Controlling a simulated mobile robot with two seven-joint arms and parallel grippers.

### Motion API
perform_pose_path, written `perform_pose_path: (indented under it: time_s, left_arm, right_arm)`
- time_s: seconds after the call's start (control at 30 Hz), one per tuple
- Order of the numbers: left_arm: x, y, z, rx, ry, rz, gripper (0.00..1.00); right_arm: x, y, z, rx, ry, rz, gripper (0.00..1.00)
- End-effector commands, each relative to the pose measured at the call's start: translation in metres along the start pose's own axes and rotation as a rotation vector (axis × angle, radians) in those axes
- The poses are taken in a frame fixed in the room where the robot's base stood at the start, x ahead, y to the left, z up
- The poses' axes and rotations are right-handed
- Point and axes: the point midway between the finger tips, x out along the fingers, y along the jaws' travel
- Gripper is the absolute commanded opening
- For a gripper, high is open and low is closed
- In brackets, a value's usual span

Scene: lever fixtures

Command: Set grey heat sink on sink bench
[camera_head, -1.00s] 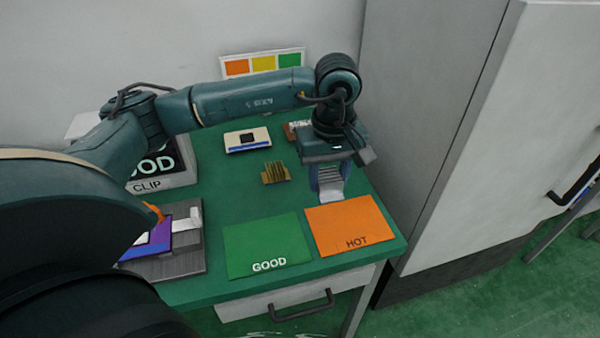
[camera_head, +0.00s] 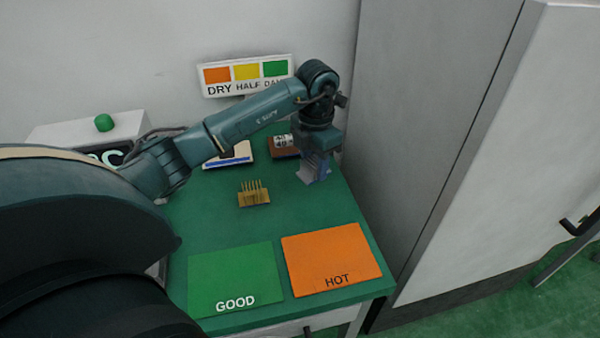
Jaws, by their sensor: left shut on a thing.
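The grey heat sink (camera_head: 313,168) is a light grey finned block at the back right of the green bench (camera_head: 215,217). My left gripper (camera_head: 316,158) points down and is shut on it; the jaws and wrist hide its upper part. I cannot tell whether its underside touches the bench top. A second, gold-coloured finned heat sink (camera_head: 254,194) sits on the bench to the left of my gripper. My right gripper is not in view.
A green GOOD mat (camera_head: 235,275) and an orange HOT mat (camera_head: 330,260) lie empty at the front. A DRY colour card (camera_head: 246,75) stands behind. A brown block (camera_head: 284,152) is close left of the gripper. A tall grey cabinet (camera_head: 420,120) borders the bench's right side.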

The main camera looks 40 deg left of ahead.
Motion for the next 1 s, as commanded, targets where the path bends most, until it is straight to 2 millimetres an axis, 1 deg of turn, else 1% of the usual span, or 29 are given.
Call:
perform_pose_path:
  time_s: [0.03,0.1,0.27,0.5,0.77,0.87,0.9,1.0]
  left_arm:
    - [0.009,-0.001,-0.001,0.001,0.002,-0.002,0.17]
    - [0.017,-0.001,0.000,0.002,-0.001,-0.002,0.17]
    - [0.028,-0.001,0.000,0.003,0.000,-0.002,0.17]
    - [0.059,-0.001,0.000,0.003,0.000,-0.001,0.17]
    - [0.061,0.000,0.001,0.005,-0.003,0.000,0.17]
    - [0.064,0.000,0.001,0.005,-0.003,0.001,0.17]
    - [0.064,0.000,0.001,0.005,-0.003,0.001,0.42]
    - [0.063,0.000,0.001,0.005,-0.002,0.000,0.50]
  right_arm:
    - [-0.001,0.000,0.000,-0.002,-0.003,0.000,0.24]
    - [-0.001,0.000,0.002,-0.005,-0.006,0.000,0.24]
    - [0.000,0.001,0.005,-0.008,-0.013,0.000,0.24]
    - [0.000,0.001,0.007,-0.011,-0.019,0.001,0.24]
    - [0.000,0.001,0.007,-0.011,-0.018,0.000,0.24]
    - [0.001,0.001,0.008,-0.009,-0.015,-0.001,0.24]
    - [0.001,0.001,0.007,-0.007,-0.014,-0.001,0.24]
    - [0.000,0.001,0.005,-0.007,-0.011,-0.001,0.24]
